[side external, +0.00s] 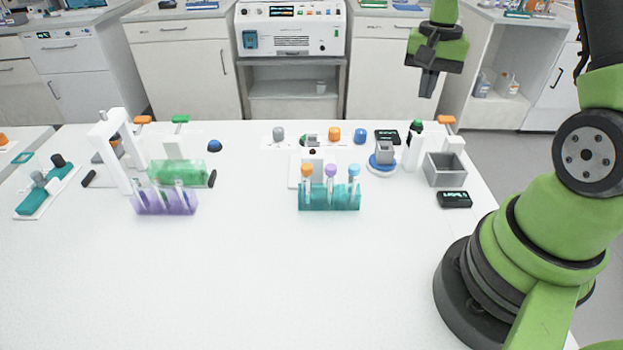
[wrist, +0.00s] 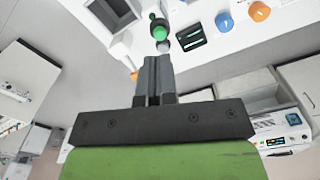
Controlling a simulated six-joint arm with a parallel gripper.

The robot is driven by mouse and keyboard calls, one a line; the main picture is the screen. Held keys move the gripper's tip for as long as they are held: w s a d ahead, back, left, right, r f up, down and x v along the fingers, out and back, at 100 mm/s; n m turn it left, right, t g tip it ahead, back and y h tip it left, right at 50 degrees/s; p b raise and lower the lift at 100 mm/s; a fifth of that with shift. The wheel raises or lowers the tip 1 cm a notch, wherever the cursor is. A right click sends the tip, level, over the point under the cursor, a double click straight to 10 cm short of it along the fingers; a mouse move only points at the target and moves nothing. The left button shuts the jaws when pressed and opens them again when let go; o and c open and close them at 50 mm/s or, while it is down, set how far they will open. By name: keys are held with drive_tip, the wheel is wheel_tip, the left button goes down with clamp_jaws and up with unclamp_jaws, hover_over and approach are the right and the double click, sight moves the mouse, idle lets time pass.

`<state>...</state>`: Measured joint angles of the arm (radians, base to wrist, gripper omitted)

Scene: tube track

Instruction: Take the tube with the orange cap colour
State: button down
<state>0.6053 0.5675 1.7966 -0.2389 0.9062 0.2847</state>
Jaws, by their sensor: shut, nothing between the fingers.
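The tube with the orange cap (side external: 307,171) stands upright in the left slot of the teal rack (side external: 330,203). A purple-capped tube (side external: 330,171) and a blue-capped tube (side external: 353,171) stand to its right in the same rack. My gripper (side external: 427,90) is high above the back right of the table, well apart from the rack. Its fingers are shut and empty, also in the wrist view (wrist: 154,62). I cannot make out the teal rack or its tubes in the wrist view.
A purple rack (side external: 165,205) with tubes stands left, before a green block (side external: 185,173) and a white frame (side external: 125,150). A grey bin (side external: 445,170), a dark display box (side external: 454,200) and a white bottle (side external: 413,150) stand right. The table's front is clear.

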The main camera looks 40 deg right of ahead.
idle(0.4)
drive_tip(key=c, duration=0.9)
unclamp_jaws()
drive_tip(key=w+a+n, duration=0.6)
drive_tip(key=a+n, duration=0.2)
drive_tip(key=a, duration=0.3)
drive_tip(key=n, duration=0.8)
hover_over(307, 166)
drive_tip(key=f, duration=0.4)
drive_tip(key=shift+w+d, duration=0.15)
drive_tip(key=shift+w, duration=0.2)
drive_tip(key=shift+s+a+f, duration=0.1)
drive_tip(key=shift+s+f, duration=0.1)
drive_tip(key=shift+f, duration=1.25)
drive_tip(key=shift+s+a+f, duration=0.1)
drive_tip(key=shift+s+f, duration=0.05)
drive_tip(key=shift+f, duration=1.3)
